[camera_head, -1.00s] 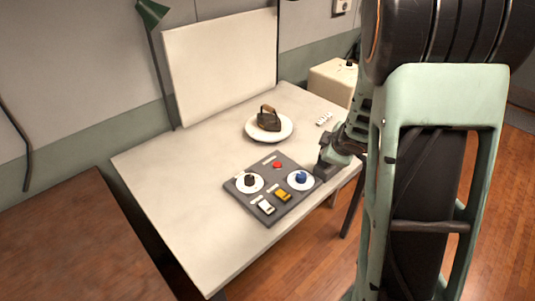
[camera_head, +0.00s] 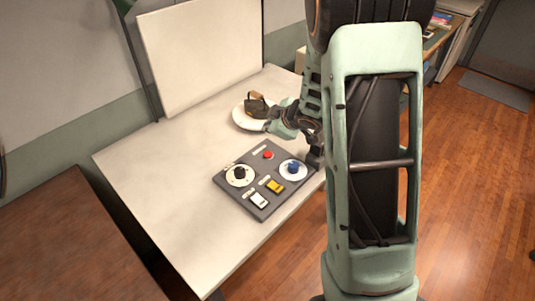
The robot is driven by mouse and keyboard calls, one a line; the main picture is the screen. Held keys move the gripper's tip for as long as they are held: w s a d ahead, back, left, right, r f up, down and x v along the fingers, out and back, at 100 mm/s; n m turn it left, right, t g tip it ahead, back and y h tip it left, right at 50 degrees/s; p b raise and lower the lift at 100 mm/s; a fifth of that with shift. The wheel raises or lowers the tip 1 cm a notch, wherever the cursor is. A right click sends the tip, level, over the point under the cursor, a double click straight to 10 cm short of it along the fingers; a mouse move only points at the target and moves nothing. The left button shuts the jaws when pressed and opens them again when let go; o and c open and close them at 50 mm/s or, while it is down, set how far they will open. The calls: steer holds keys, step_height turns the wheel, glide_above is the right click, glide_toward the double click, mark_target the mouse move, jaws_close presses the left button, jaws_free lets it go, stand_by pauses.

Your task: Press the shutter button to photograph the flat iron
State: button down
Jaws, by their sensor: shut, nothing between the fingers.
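The dark flat iron (camera_head: 255,105) with a brown handle stands on a round white plate (camera_head: 239,117) on the pale table. A grey control panel (camera_head: 231,190) lies nearer on the table. It bears a red button (camera_head: 267,155), a black knob (camera_head: 240,173) and a blue knob (camera_head: 293,167) on white dials, a yellow switch (camera_head: 275,186) and a white switch (camera_head: 258,200). Its labels are too small to read. My gripper (camera_head: 270,122) is shut and empty, above the panel's far side and in front of the plate. It hides the plate's right part.
A white backdrop board (camera_head: 200,55) stands behind the plate. The pale table (camera_head: 150,165) is clear to the left of the panel. A brown surface (camera_head: 70,240) lies at the lower left. My arm covers the table's right side. Wooden floor (camera_head: 470,190) shows at the right.

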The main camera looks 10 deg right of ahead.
mark_target(269, 155)
steer(key=shift+f+b, duration=4.05)
steer(key=shift+f, duration=0.3)
steer(key=shift+f, duration=0.15)
steer(key=shift+f+b, duration=0.3)
steer(key=shift+b, duration=0.05)
steer(key=shift+f+b, duration=0.35)
steer(key=shift+f, duration=0.1)
steer(key=shift+r+p, duration=0.9)
step_height(269, 155, up, 5)
steer(key=p, duration=0.5)
steer(key=shift+r, duration=0.1)
